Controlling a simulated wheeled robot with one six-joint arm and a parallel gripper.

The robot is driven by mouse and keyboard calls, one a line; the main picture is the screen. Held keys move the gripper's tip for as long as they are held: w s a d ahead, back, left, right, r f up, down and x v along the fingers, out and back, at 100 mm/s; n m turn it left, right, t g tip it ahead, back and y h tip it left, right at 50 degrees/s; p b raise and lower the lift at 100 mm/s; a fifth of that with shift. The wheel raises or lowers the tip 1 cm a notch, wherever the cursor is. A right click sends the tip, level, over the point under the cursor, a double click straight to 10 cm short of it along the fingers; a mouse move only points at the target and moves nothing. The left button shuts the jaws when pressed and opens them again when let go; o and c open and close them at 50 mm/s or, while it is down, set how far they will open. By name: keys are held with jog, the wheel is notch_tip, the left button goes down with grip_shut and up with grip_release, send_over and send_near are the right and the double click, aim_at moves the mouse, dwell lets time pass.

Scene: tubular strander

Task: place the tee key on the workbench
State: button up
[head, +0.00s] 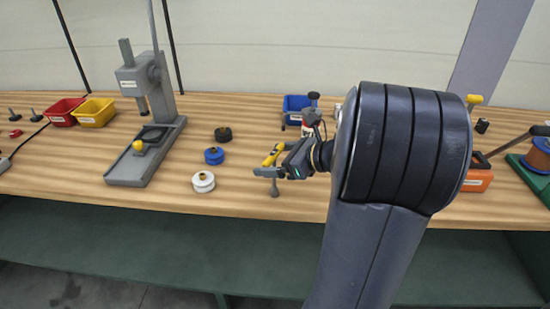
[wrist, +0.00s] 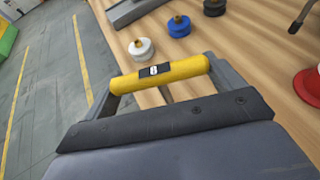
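The tee key has a yellow bar handle (wrist: 160,76) with a small dark label, seen large in the wrist view. My gripper (wrist: 165,82) is shut on it, with a finger at each end of the handle. In the head view the yellow handle (head: 271,156) shows at my gripper (head: 276,169). A short grey piece hangs below it, and I cannot tell if it touches anything. The wooden workbench (head: 255,202) lies under and behind my gripper, which is near the front edge. My arm hides part of the bench.
White (head: 203,181), blue (head: 214,156) and black (head: 223,134) spools stand left of my gripper. A grey press (head: 148,150) stands farther left. A blue bin (head: 298,104) is behind, and an orange box (head: 478,180) is right of my arm. Bare wood lies between spools and gripper.

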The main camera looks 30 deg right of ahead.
jog(key=shift+o, duration=1)
jog(key=shift+r, duration=0.3)
jog(key=v, duration=1.2)
jog(key=shift+f+p, duration=0.2)
jog(key=shift+p, duration=0.2)
